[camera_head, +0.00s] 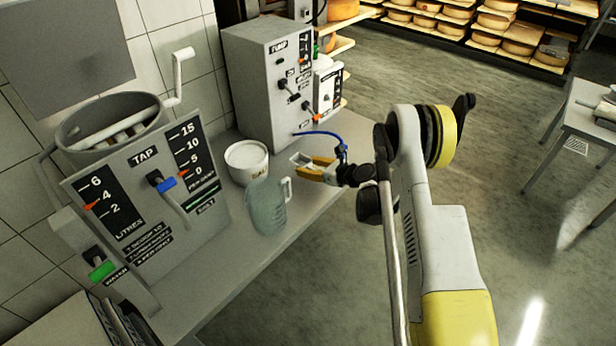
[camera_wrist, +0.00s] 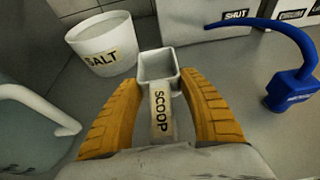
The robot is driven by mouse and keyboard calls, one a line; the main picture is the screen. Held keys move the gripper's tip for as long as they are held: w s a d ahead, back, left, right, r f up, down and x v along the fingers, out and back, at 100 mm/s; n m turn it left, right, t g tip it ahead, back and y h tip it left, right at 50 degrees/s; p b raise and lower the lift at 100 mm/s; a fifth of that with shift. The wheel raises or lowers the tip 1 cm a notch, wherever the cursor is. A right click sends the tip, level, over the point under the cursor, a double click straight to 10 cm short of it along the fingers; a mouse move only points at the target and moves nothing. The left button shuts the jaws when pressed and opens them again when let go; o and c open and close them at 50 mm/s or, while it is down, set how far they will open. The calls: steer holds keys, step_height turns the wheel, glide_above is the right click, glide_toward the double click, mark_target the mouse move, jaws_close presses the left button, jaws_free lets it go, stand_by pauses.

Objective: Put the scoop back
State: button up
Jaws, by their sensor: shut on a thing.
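The scoop (camera_wrist: 160,105) is a pale square cup with a handle labelled SCOOP. In the wrist view my gripper (camera_wrist: 161,95) has its two orange fingers on either side of the scoop's handle and is shut on it. The scoop's cup points away from my wrist. A white tub labelled SALT (camera_wrist: 103,45) stands at the upper left of the wrist view, apart from the scoop. In the head view my gripper (camera_head: 318,168) is over the counter, to the right of the salt tub (camera_head: 246,163). The tub's inside is only partly visible.
A clear jug (camera_head: 266,205) stands on the counter (camera_head: 310,210) in front of the salt tub. A blue hooked item (camera_wrist: 291,88) is right of my gripper. The PUMP box (camera_head: 265,85) is behind, and the TAP unit (camera_head: 150,205) is at the left.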

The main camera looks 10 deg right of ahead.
steer(key=shift+f+b, duration=0.75)
steer(key=shift+f, duration=1)
steer(key=shift+f, duration=0.2)
steer(key=o, duration=1.1)
steer(key=shift+r, duration=0.15)
